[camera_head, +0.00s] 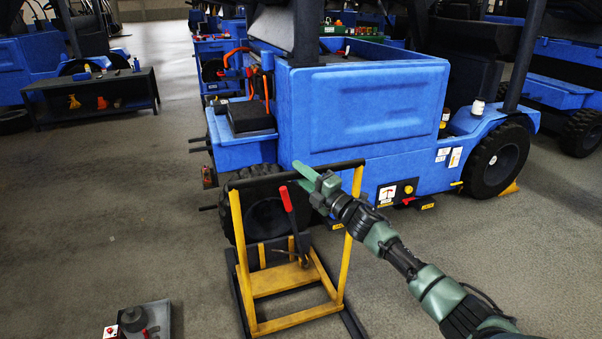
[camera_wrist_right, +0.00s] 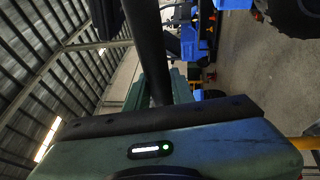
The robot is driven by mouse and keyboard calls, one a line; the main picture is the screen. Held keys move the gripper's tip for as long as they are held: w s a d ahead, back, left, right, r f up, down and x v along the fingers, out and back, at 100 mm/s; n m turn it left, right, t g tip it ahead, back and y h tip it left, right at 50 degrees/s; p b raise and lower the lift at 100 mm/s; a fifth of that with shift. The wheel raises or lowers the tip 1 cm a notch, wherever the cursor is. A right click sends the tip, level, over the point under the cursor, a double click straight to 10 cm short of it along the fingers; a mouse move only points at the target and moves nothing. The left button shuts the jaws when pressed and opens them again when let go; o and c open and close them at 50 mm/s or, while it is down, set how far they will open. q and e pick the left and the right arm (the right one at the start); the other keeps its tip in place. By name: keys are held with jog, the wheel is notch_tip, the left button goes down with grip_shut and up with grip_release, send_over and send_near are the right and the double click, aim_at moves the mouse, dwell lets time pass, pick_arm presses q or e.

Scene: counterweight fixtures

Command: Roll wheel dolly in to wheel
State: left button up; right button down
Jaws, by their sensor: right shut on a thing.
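The wheel dolly (camera_head: 280,283) is a yellow upright frame on dark base rails with a black top bar and a red-gripped lever. It stands at the rear of the blue forklift (camera_head: 365,100). The black wheel (camera_head: 265,213) shows through the frame, just beyond it; I cannot tell whether they touch. My right gripper (camera_head: 318,181) is shut on the dolly's black handle bar, right of its middle. In the right wrist view the dark bar (camera_wrist_right: 149,50) runs up from behind my gripper body. My left gripper is out of view.
A grey tray (camera_head: 158,322) with a small machine part lies on the floor at front left. A low black bench (camera_head: 92,96) with bottles and orange items stands at far left. More blue forklifts stand behind.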

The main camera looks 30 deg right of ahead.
jog(key=c, duration=1.6)
grip_release()
jog(key=shift+d+r, duration=0.15)
jog(key=shift+r, duration=0.05)
jog(key=o, duration=0.4)
jog(key=shift+w+f, duration=0.1)
jog(key=shift+w, duration=0.1)
jog(key=shift+w+f, duration=0.1)
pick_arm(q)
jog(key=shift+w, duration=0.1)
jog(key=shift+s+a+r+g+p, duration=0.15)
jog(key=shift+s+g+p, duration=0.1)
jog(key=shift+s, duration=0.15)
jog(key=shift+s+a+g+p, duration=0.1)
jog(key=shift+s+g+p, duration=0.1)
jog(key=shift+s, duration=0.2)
pick_arm(e)
jog(key=v, duration=0.8)
jog(key=shift+w, duration=0.1)
